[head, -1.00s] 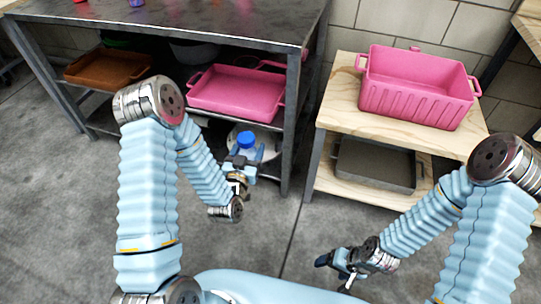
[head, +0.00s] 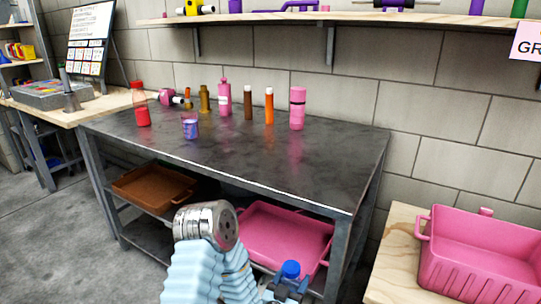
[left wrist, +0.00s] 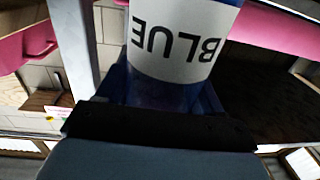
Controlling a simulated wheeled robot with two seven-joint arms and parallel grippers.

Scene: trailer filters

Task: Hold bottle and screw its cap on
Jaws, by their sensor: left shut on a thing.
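A bottle with a bright blue top (head: 291,269) is held upright at the bottom of the head view, in front of the lower shelf of the table. My left gripper (head: 286,290) is shut around it. The left wrist view shows the bottle's white label (left wrist: 178,40) reading "BLUE" upside down, with the bottle between the fingers of my left gripper (left wrist: 160,95). I cannot tell whether the blue top is a separate cap or how it is seated. My right gripper is in no current view.
A dark metal table (head: 270,165) carries a red bottle (head: 142,108), a blue-purple cup (head: 190,127), a pink bottle (head: 224,98) and several other containers. Its front half is mostly clear. Below are a brown tray (head: 150,188) and a pink tray (head: 285,238). A pink crate (head: 480,265) stands at right.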

